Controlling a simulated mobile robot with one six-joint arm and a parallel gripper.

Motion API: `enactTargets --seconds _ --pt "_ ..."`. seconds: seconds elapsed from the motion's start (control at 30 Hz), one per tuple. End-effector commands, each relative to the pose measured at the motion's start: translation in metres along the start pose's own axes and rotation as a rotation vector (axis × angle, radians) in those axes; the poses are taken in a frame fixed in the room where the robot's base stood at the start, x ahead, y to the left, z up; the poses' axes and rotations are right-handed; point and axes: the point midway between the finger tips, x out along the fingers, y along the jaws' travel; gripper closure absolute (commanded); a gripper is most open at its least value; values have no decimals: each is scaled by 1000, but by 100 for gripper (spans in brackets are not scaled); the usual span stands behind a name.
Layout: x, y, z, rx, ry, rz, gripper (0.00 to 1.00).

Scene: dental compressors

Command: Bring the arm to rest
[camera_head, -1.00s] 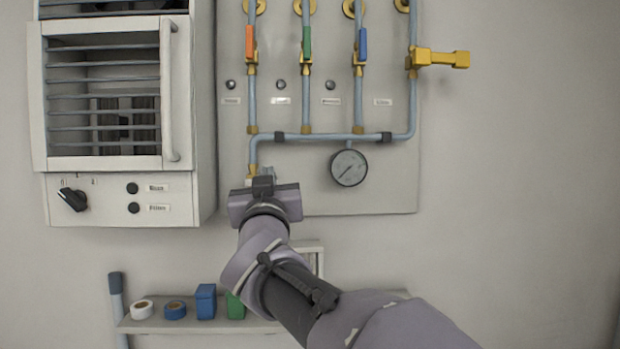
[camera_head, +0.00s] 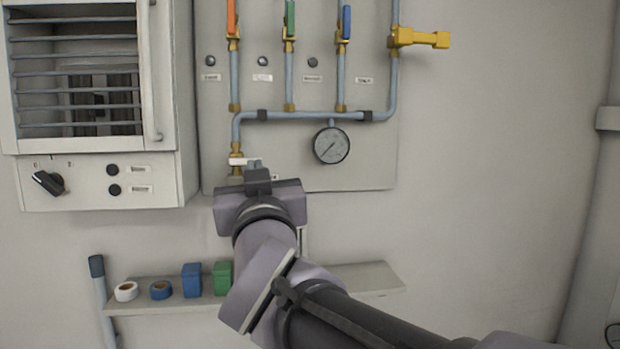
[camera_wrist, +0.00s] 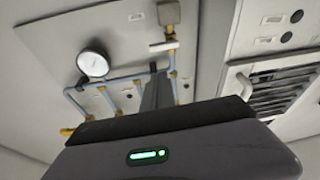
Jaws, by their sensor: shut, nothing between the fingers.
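My arm reaches up from the bottom right in the head view. My gripper (camera_head: 258,180) is at its end, in front of the lower edge of the valve panel (camera_head: 370,172). In the wrist view, my gripper's dark fingers (camera_wrist: 157,92) are together with nothing between them. A small white lever (camera_head: 245,162) on a brass fitting sits just beyond the gripper. In the wrist view, that lever (camera_wrist: 164,45) appears apart from the fingertips.
The panel has a pressure gauge (camera_head: 331,145), valves with orange, green and blue handles, and a projecting yellow handle (camera_head: 420,38). A grilled cabinet (camera_head: 95,165) is at left. Below, a shelf (camera_head: 365,277) holds tape rolls and boxes. Bare wall is at right, before a thick pipe (camera_head: 590,215).

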Motion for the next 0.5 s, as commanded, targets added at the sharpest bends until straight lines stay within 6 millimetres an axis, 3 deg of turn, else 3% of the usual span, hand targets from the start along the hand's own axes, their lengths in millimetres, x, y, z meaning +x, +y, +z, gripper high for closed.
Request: enactTargets --seconds 0.07,0.17,0.3,0.4,0.5 --pt "-32 31 41 68 -150 -35 100" --pt "-100 66 113 191 -427 -45 100" --pt "-216 100 202 366 -793 57 100" --pt "-296 112 249 487 -1004 177 100" --pt "-357 116 278 582 -1151 291 100"
